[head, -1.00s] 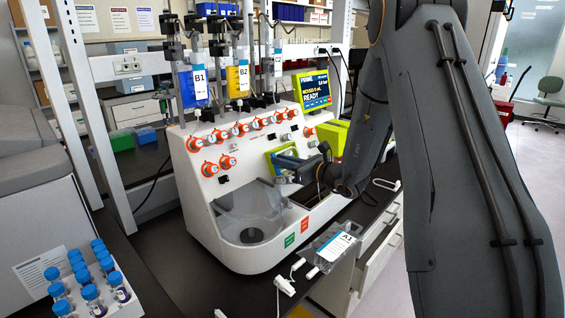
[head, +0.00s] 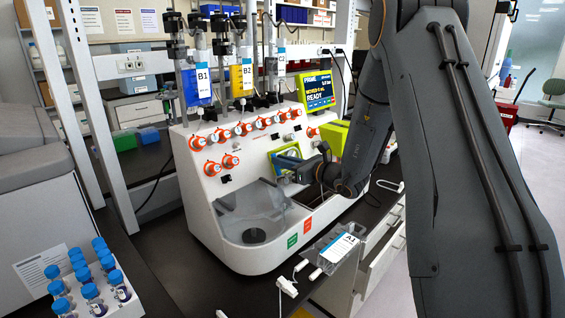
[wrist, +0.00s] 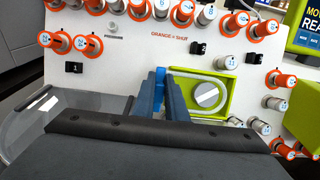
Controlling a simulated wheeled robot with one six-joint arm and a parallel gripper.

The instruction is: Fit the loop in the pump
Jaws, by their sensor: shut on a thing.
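The pump is a lime-green framed recess (wrist: 222,108) on the white machine's front, with a round grey slotted rotor (wrist: 207,95) inside. It also shows in the head view (head: 274,158), partly behind my gripper. The loop is a pale U-shaped tube (wrist: 222,80) with a blue end piece (wrist: 160,72). Its bend lies around the rotor's right side in the wrist view; I cannot tell whether it is seated. My gripper (wrist: 164,84) is shut on the loop's blue end, at the recess's left edge. The head view shows my gripper (head: 287,172) against the pump, fingertips partly hidden.
Orange-handled knobs (wrist: 62,42) surround the pump. A clear bowl (head: 250,205) lies left of it. A screen (head: 318,92) above right reads "READY". A labelled bag (head: 335,247) lies on the counter in front. Blue-capped vials (head: 90,275) stand at lower left.

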